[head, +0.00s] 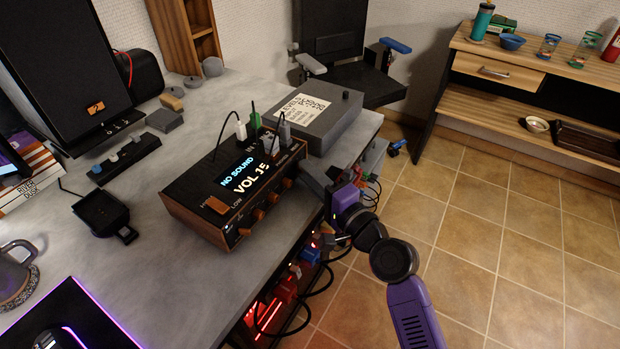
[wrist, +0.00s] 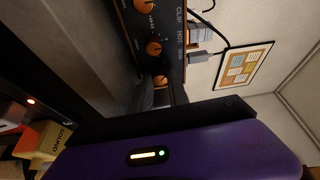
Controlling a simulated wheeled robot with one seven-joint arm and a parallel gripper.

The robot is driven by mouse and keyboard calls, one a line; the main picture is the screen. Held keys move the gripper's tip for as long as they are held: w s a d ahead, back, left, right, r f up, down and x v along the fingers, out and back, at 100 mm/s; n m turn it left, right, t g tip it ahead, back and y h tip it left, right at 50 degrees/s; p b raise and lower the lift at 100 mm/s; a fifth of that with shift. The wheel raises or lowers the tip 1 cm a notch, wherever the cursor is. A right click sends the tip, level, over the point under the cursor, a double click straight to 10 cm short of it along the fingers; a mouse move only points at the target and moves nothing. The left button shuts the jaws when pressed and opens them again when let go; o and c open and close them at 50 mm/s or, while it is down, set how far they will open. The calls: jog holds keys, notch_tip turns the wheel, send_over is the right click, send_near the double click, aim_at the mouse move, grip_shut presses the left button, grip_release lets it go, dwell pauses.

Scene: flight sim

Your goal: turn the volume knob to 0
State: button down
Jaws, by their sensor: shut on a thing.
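A wood-sided amplifier box (head: 235,190) sits on the grey desk, its display (head: 246,177) reading "NO SOUND" and "VOL 15". Several orange knobs (head: 244,230) line its front face. My gripper (head: 306,176) reaches the right end of that face from the right. In the wrist view my gripper (wrist: 162,92) has its two dark fingers shut on the end knob (wrist: 160,80), whose top shows between them. Two other orange knobs, one in the middle (wrist: 153,47), are free of the fingers. The held knob's label and pointer cannot be made out.
Plugs and cables (head: 252,125) stand up from the amplifier's top. A grey box (head: 325,115) stands behind it on the desk (head: 140,265). Hanging cables and red-lit items (head: 275,310) are below the desk edge. Tiled floor (head: 470,235) to the right is open.

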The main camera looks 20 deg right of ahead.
dwell(0.3)
jog(key=c, duration=1.3)
grip_release()
jog(key=shift+o, duration=0.2)
jog(key=shift+r+p, duration=0.1)
jog(key=shift+p, duration=0.45)
